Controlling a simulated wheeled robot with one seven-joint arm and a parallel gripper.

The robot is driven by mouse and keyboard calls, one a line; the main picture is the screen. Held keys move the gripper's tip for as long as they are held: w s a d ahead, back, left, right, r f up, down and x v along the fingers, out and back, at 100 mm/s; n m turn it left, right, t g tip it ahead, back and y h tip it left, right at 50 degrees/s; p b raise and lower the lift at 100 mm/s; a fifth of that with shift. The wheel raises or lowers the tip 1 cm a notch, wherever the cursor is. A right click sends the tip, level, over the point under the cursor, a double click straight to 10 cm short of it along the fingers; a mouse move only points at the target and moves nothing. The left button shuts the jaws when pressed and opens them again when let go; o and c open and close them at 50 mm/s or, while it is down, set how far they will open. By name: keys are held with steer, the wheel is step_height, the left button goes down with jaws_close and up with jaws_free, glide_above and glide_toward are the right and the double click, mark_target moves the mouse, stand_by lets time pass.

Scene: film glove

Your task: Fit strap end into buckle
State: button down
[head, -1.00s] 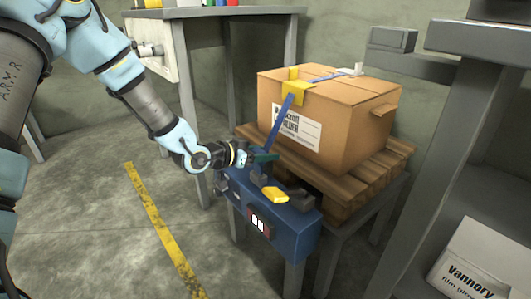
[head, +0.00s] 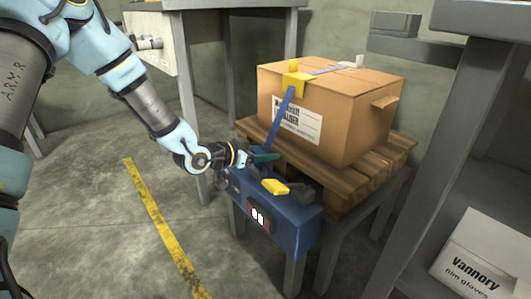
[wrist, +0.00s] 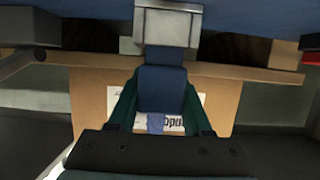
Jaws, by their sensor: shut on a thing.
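The blue strap (head: 278,122) comes down the front of the cardboard box (head: 360,128) from a yellow corner piece (head: 296,84). My gripper (head: 264,157) is shut on the strap's lower end, above the left part of a blue bench unit (head: 288,212). In the wrist view, the flat blue strap end (wrist: 162,88) sits between my green fingers. Its tip meets the edge of the grey metal buckle (wrist: 168,27); I cannot tell whether it is inside. In the head view, the buckle is hard to make out behind my gripper.
A yellow piece (head: 275,186) and a dark block (head: 303,190) stand on the blue unit, close right of my gripper. The box rests on a wooden pallet (head: 375,160). A grey shelf (head: 480,45) stands at right. Open floor lies left, with a yellow line (head: 165,228).

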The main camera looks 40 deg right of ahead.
steer(key=shift+f, duration=0.25)
steer(key=shift+c, duration=1.3)
jaws_free()
steer(key=p+v, duration=0.2)
steer(key=v, duration=0.9)
